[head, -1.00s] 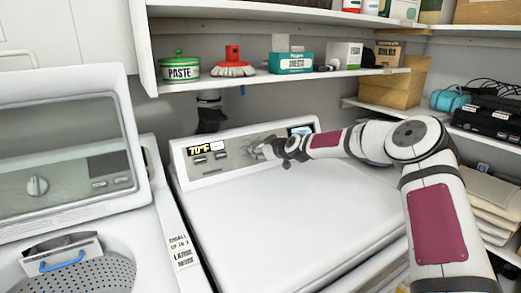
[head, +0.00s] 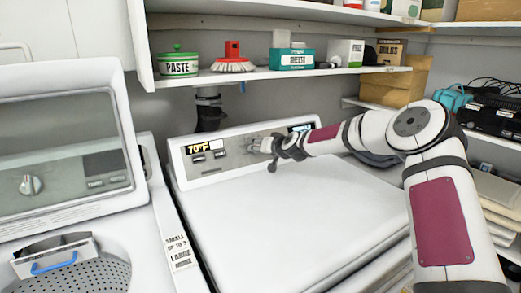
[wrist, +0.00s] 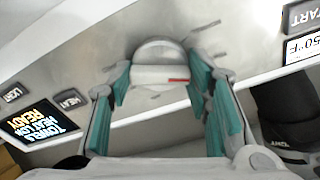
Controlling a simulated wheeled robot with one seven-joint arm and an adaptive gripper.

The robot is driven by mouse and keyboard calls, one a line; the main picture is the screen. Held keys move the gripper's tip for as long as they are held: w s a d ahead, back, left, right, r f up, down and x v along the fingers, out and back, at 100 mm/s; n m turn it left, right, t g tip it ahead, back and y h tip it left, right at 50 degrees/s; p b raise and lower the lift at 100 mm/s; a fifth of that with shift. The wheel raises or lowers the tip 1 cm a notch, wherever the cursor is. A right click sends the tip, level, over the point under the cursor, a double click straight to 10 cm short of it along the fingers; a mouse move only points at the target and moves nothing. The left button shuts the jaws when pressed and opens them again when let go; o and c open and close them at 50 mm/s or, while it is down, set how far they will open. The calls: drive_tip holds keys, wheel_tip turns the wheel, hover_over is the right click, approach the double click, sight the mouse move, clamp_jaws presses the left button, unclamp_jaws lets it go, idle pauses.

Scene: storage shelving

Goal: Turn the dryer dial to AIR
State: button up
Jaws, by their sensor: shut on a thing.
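The dryer's control panel (head: 230,152) runs along the back of the white dryer (head: 290,205). My gripper (head: 268,147) reaches it from the right. In the wrist view the round silver dial (wrist: 160,72) sits between the teal pads of my gripper (wrist: 162,86), which is shut on it. A red mark lies at the right part of the dial's grip bar. The wrist view is upside down, and a panel display (wrist: 40,122) there reads TOWELS, HEAT LOW, READY. The markings around the dial are too faint to read, so I cannot tell which one is AIR.
A washer (head: 70,170) with its own dial stands open on the left. A shelf (head: 290,76) above the dryer holds a paste tin (head: 178,66), a red brush (head: 233,62) and boxes. The dryer top is clear.

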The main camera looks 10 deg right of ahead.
drive_tip(key=m, duration=0.5)
drive_tip(key=shift+b, duration=0.3)
drive_tip(key=m, duration=0.4)
drive_tip(key=shift+m+h, duration=0.3)
drive_tip(key=m, duration=0.4)
drive_tip(key=shift+g, duration=0.3)
drive_tip(key=shift+r+m, duration=0.1)
drive_tip(key=shift+m, duration=2)
drive_tip(key=o, duration=1.2)
drive_tip(key=shift+c, duration=0.2)
